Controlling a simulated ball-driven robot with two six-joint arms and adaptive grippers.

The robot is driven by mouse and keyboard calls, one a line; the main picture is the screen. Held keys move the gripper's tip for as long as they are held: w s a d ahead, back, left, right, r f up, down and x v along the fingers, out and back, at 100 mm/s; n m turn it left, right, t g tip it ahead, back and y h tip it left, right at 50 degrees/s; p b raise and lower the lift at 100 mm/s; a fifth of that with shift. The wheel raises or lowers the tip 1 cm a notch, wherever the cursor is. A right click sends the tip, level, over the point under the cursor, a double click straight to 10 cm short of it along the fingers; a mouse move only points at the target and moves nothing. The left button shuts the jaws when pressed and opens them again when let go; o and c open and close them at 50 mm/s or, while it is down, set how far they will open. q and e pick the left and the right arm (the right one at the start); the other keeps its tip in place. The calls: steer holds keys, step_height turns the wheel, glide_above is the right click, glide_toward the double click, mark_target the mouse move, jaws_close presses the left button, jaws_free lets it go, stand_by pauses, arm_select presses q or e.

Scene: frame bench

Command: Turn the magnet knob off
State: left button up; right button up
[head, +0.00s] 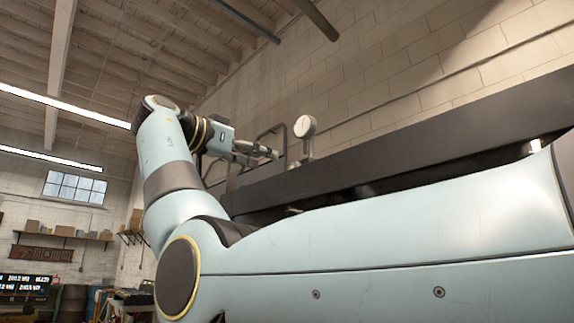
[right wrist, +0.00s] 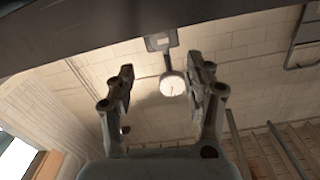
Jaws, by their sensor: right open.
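A round white dial gauge (head: 304,126) stands on a short post above a long dark beam (head: 400,140). In the right wrist view the gauge (right wrist: 172,85) shows between my open fingers, beyond them. There its stem joins a small dark block (right wrist: 160,41) with a paler face, at the edge of the dark beam (right wrist: 100,30). I cannot make out a magnet knob for certain. My right gripper (head: 262,151) is open and empty, left of the gauge and apart from it. It fills the middle of the right wrist view (right wrist: 162,80). My left gripper is not in view.
A dark bent tube frame (head: 284,132) rises beside the gauge, close to my right gripper; it also shows in the right wrist view (right wrist: 291,52). A pale block wall (head: 370,85) stands behind. My right arm hides much of the lower head view.

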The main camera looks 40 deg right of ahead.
mark_target(292, 167)
steer(key=d, duration=0.2)
steer(key=d+p, duration=0.1)
steer(key=d, duration=0.1)
steer(key=d+p, duration=0.1)
steer(key=d, duration=0.2)
steer(key=shift+w, duration=0.25)
steer(key=shift+w+d, duration=0.1)
steer(key=shift+d, duration=0.65)
steer(key=shift+c, duration=0.4)
jaws_close()
steer(key=shift+n, duration=1.5)
steer(key=shift+o, duration=0.4)
jaws_free()
steer(key=a, duration=1.2)
steer(key=shift+s, duration=0.4)
